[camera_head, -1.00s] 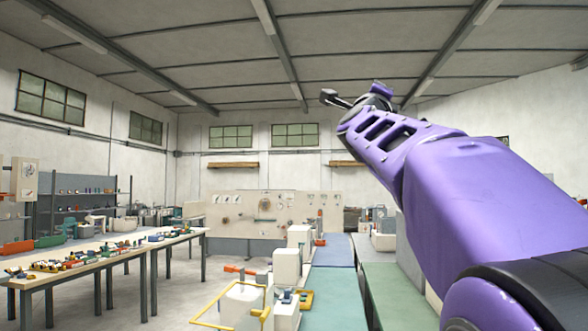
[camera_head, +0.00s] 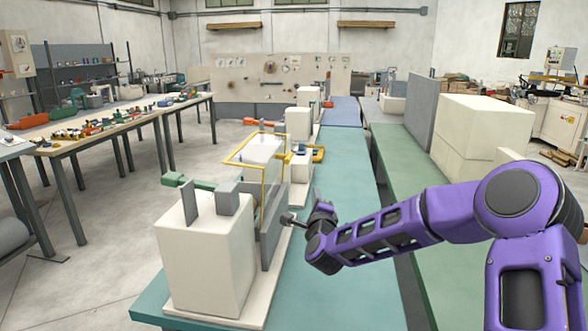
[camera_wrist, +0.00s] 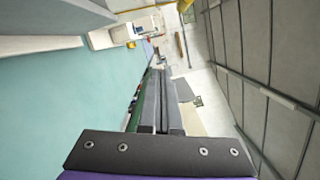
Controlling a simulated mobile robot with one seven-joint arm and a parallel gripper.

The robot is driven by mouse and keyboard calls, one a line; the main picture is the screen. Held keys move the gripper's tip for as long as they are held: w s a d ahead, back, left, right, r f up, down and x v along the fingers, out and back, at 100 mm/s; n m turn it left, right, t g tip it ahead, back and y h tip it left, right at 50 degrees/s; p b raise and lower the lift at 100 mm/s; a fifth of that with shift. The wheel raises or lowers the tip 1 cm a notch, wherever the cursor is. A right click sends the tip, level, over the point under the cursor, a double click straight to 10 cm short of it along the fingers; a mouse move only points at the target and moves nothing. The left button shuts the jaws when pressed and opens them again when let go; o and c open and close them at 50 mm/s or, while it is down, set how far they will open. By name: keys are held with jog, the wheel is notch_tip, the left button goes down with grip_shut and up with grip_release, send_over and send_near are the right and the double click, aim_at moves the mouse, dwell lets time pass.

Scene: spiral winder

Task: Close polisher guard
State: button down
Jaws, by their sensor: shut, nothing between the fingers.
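A yellow-framed guard with a clear panel (camera_head: 230,163) sticks out to the left from the row of cream machines on the bench, in the middle of the head view. Its frame looks raised and roughly level. I cannot tell exactly how it joins the machine behind it. My gripper (camera_head: 286,218) is shut and empty, in front of and below the guard, beside a grey upright plate on the nearest machine. I cannot tell whether it touches the plate. In the wrist view the two dark fingers (camera_wrist: 160,78) lie together. A thin yellow bar shows beyond them, perhaps part of the guard.
The nearest cream machine (camera_head: 205,255) with grey plates stands at the bench's front left. Large cream blocks (camera_head: 470,130) stand on the right bench. A table with small parts (camera_head: 60,143) is at left.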

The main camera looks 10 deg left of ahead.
aim_at(285, 162)
jog(key=w+a+r+m, duration=0.1)
jog(key=w+a+r, duration=0.4)
jog(key=w+a, duration=0.1)
jog(key=shift+w+a+t+y+p, duration=0.15)
jog(key=shift+w+t+y+p, duration=0.2)
jog(key=shift+w, duration=0.2)
dwell(0.5)
jog(key=shift+a+r+n+p, duration=0.25)
jog(key=shift+a+r+n, duration=0.15)
jog(key=shift+a+n, duration=0.3)
jog(key=shift+a+r+n+p, duration=0.3)
jog(key=shift+a+n, duration=0.2)
jog(key=shift+a, duration=0.25)
jog(key=a+n, duration=0.1)
jog(key=a+n+g+p, duration=0.1)
jog(key=a, duration=0.1)
jog(key=a+r+n+p, duration=0.1)
jog(key=a, duration=0.1)
jog(key=shift+w+g+y, duration=0.1)
jog(key=shift+g+y, duration=0.15)
jog(key=shift+w+a+f+n+p, duration=0.1)
jog(key=shift+a+f+n+p, duration=0.1)
jog(key=shift+a+n+p, duration=0.7)
jog(key=shift+a, duration=0.25)
